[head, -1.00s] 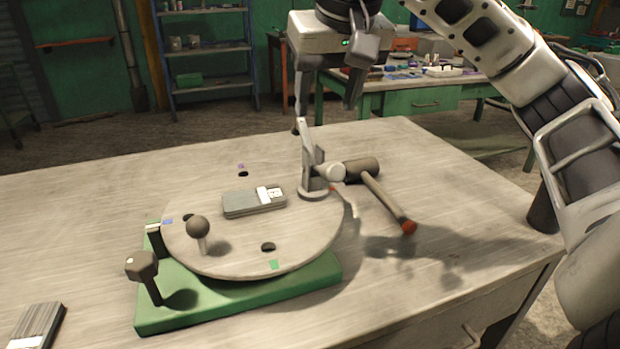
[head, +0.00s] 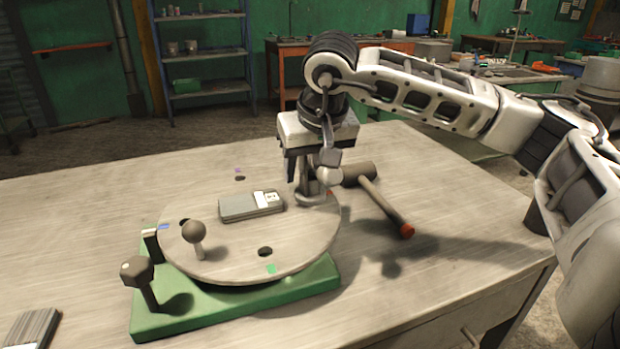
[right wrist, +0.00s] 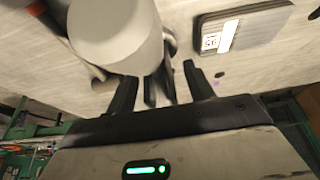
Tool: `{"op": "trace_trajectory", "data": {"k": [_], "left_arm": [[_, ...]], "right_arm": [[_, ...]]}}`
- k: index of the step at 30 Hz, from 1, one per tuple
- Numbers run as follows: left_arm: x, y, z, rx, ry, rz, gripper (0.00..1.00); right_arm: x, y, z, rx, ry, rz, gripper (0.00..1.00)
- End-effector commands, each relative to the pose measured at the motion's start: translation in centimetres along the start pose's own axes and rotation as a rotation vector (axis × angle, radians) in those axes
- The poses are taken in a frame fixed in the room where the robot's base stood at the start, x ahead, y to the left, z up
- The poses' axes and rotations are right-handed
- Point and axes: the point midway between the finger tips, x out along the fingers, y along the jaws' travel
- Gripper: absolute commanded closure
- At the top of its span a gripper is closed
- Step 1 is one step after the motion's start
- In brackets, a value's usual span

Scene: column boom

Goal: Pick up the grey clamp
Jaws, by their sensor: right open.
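The grey clamp stands upright at the right edge of the round turntable (head: 230,262). Its round base (head: 312,196) and pale round end (head: 329,177) show in the head view; its upper part is hidden behind my right gripper (head: 306,174). The gripper points down over the clamp, its fingers open around the upright part. In the right wrist view the open fingers (right wrist: 159,86) have a grey part of the clamp between them, and the clamp's pale cylindrical end (right wrist: 115,35) is close to the camera. Whether the fingers touch it I cannot tell. My left gripper is not in view.
A flat grey block (head: 240,207) with a white label lies on the turntable, near a ball knob (head: 194,232). A green base (head: 200,318) carries the turntable, with a dark lever knob (head: 137,271) at left. A mallet (head: 385,202) lies right of the clamp, close by.

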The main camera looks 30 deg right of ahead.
Motion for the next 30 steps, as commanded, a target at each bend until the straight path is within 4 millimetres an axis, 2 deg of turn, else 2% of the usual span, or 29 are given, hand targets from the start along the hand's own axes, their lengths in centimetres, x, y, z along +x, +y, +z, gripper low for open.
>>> {"op": "trace_trajectory", "data": {"k": [6,11,12,23,30], "left_arm": [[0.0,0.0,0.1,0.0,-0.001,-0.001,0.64],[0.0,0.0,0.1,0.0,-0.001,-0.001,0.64],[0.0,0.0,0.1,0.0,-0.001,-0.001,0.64],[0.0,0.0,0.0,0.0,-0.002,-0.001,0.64],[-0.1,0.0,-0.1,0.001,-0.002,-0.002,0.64]], "right_arm": [[0.1,0.0,0.0,0.0,0.0,0.0,0.47],[0.1,0.0,0.0,0.0,0.0,0.0,0.92],[0.1,0.0,0.0,0.0,0.0,0.0,0.97],[-0.4,0.0,-0.3,0.001,0.006,-0.002,0.96],[-2.7,-0.1,-1.2,0.0,0.007,-0.004,0.96]]}}
